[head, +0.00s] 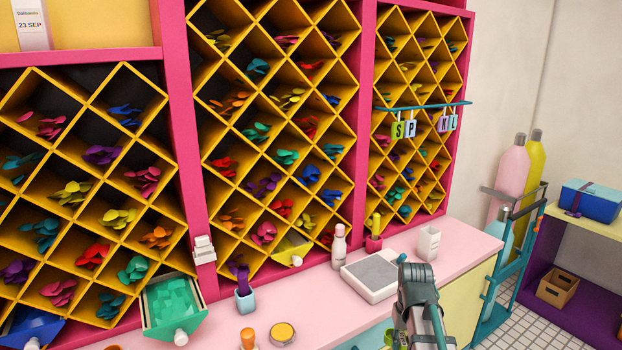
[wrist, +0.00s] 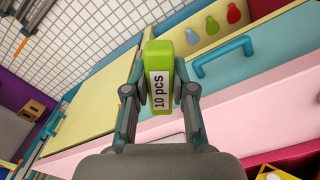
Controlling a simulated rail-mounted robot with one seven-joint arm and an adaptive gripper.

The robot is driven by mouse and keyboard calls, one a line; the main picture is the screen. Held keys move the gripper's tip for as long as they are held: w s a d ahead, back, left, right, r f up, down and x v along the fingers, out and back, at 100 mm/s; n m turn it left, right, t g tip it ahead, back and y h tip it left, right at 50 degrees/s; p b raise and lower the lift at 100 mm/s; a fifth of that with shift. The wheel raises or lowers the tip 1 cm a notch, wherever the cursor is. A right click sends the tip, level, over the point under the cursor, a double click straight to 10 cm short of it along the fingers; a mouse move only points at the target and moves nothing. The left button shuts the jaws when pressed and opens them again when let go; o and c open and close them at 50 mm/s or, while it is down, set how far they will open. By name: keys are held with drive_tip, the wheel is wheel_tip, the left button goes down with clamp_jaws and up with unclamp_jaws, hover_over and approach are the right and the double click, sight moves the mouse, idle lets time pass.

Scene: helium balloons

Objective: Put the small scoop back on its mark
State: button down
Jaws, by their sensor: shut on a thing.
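My gripper (wrist: 160,92) is shut on a lime-green block-like piece marked "10 pcs" (wrist: 160,65), which looks like the small scoop's handle. The rest of the scoop is hidden or cannot be told apart. In the head view my gripper (head: 416,300) is over the right front part of the pink counter (head: 455,245), and only a bit of green shows beside it at the bottom. I cannot make out the scoop's mark in either view.
A grey-topped scale (head: 372,274), a white bottle (head: 339,245), a magenta holder (head: 374,241) and a white cup (head: 428,243) stand behind my gripper. Left are a blue cup (head: 245,300) and a yellow-topped round tin (head: 282,333). A teal drawer handle (wrist: 222,56) sticks out in the wrist view.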

drive_tip(key=shift+r+p, duration=0.75)
drive_tip(key=shift+r, duration=0.65)
